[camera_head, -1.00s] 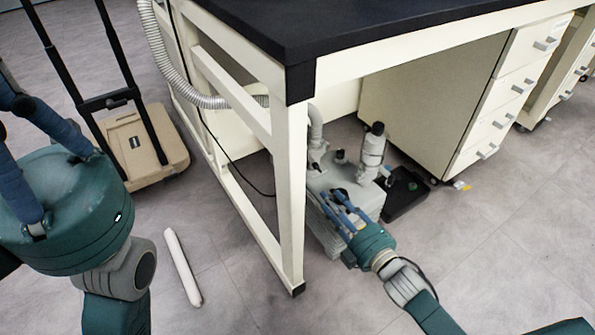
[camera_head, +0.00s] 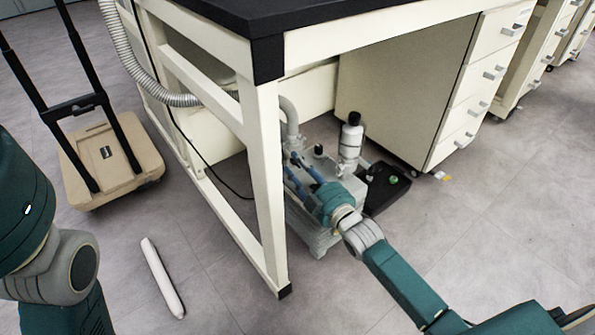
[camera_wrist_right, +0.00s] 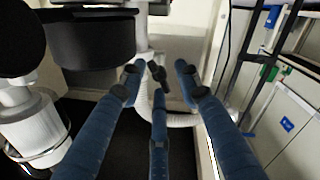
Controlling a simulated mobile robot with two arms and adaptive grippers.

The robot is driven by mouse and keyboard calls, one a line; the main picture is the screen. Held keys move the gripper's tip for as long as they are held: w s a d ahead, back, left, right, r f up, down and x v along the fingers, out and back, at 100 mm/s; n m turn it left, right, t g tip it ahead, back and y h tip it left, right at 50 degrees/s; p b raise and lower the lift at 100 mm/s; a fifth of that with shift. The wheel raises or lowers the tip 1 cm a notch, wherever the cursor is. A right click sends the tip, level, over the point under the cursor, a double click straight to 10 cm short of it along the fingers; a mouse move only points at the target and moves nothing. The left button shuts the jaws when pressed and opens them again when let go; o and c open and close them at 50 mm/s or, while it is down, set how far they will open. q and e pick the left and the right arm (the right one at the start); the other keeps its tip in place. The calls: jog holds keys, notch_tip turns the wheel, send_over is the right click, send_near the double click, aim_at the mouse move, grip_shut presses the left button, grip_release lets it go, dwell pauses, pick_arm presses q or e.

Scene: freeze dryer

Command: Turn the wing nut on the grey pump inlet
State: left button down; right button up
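The grey pump (camera_head: 318,235) stands on the floor under the bench. Its inlet pipe (camera_head: 291,118) rises at its left and joins a hose. My right gripper (camera_head: 301,164) reaches to the pump beside the inlet. In the right wrist view its blue fingers (camera_wrist_right: 157,80) are spread apart, with a pale pipe (camera_wrist_right: 143,50) beyond them. A small dark piece (camera_wrist_right: 157,70) lies between the fingertips; I cannot tell whether it is the wing nut, nor whether a finger touches it. My left gripper's teal body (camera_head: 18,205) is cut off at the left edge, its fingers out of view.
The bench leg (camera_head: 265,190) stands just left of the pump. A white cylinder (camera_head: 350,145) rises from the pump's back, beside a black tray (camera_head: 390,190). A drawer cabinet (camera_head: 400,90) is behind. A white rod (camera_head: 162,278) and a beige cart (camera_head: 108,165) are left.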

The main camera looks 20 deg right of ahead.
jog(key=shift+w+a, duration=0.1)
jog(key=shift+w, duration=0.15)
grip_shut()
jog(key=shift+p, duration=0.35)
